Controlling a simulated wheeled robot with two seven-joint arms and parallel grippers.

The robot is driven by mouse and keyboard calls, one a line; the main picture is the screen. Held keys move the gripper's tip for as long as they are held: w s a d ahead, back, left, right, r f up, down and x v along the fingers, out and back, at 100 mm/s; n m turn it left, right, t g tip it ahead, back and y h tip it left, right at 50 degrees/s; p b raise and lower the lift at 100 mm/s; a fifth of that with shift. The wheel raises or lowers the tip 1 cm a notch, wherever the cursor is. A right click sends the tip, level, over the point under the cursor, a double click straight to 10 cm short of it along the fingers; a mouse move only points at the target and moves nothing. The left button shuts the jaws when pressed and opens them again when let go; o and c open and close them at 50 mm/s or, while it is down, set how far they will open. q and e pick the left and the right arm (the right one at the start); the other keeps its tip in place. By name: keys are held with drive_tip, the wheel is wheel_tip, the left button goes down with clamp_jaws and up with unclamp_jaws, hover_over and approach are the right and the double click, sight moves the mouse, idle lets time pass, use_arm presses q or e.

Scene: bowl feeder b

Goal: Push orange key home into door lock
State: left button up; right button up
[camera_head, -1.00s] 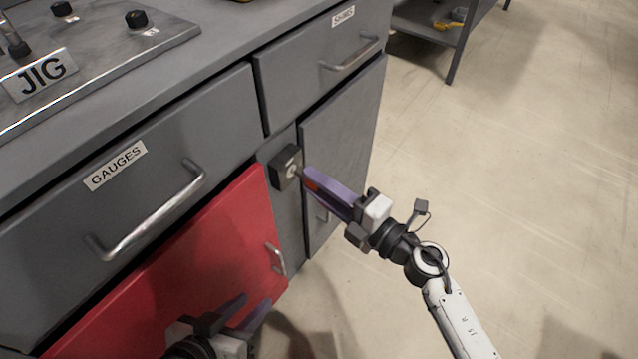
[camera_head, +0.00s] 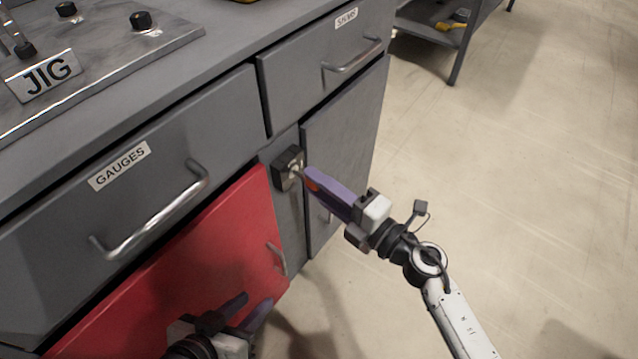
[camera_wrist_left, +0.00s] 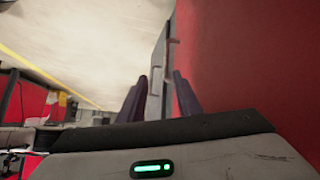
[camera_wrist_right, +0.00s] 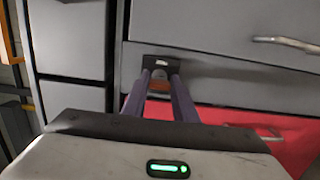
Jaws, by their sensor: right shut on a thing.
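The door lock (camera_head: 287,166) is a dark block with a light metal face on the grey panel between the red door (camera_head: 200,260) and the grey door. My right gripper (camera_head: 312,178) is shut on the orange key (camera_head: 311,185), of which only a small orange part shows between the purple fingers. The key's metal tip is at the lock face; I cannot tell how deep it sits. In the right wrist view the lock (camera_wrist_right: 159,62) is just beyond the fingertips. My left gripper (camera_head: 252,308) is open and empty in front of the red door.
Drawers labelled GAUGES (camera_head: 120,165) and SHIMS (camera_head: 346,18) with bar handles lie above the doors. The red door's handle (camera_head: 277,259) is below the lock. A JIG plate (camera_head: 110,50) lies on the worktop. The floor at right is clear.

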drive_tip(key=shift+p+x, duration=0.5)
drive_tip(key=shift+x, duration=0.45)
idle(2.6)
drive_tip(key=shift+a, duration=0.3)
idle(1.1)
drive_tip(key=o, duration=1.1)
